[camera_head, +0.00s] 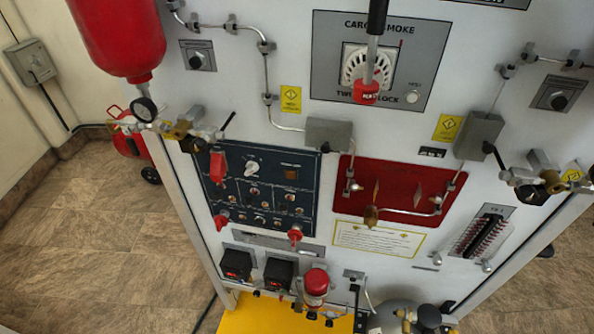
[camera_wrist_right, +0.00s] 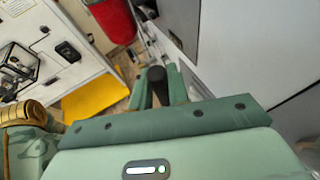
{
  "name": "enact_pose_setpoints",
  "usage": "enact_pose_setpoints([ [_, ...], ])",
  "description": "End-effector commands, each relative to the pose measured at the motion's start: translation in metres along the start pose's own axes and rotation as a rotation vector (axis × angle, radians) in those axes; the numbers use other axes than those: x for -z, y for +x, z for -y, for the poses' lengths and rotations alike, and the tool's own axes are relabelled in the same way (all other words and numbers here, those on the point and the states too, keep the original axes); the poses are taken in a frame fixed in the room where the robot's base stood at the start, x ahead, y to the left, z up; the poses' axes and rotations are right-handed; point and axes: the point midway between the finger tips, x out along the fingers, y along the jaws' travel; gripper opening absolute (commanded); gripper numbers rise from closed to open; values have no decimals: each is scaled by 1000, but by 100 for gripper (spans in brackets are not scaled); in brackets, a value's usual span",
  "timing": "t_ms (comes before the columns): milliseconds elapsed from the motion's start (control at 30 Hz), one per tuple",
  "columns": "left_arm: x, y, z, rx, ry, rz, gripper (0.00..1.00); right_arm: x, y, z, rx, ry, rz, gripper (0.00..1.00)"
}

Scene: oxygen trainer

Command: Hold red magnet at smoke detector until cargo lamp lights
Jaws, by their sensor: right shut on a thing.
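The white round smoke detector (camera_head: 353,67) sits on a grey plate marked CARGO SMOKE, high on the white panel. The red magnet (camera_head: 366,92) is on the end of a grey rod with a black handle (camera_head: 377,16). It overlaps the detector's lower edge; I cannot tell whether it touches. My right gripper (camera_wrist_right: 158,88) is shut on the black handle, which shows between its green fingers in the right wrist view. It is outside the head view. A small pale round lamp or button (camera_head: 412,97) beside the detector and a dark amber square (camera_head: 291,174) look unlit. My left gripper is not in view.
Below are a dark blue switch panel (camera_head: 232,195) with red-handled switches and a red recessed panel (camera_head: 345,200) with pipework. A large red cylinder (camera_head: 118,35) hangs at upper left. Pipes, valves and grey boxes (camera_head: 328,133) stick out from the panel.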

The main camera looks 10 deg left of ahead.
Motion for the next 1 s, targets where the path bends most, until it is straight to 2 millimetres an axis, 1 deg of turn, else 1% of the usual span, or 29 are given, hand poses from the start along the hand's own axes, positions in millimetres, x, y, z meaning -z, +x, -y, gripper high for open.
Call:
enact_pose_setpoints([
  [267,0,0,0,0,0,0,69,0,0,0,0,0,1,0],
  [367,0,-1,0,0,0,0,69,0,-2,-3,1,-2,1,0],
  [467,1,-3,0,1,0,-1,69,1,-7,-15,2,-5,1,0],
  [667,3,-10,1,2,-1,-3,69,6,-20,-49,2,-5,1,0],
  [1000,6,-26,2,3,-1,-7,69,15,-42,-106,2,-5,0,0],
])
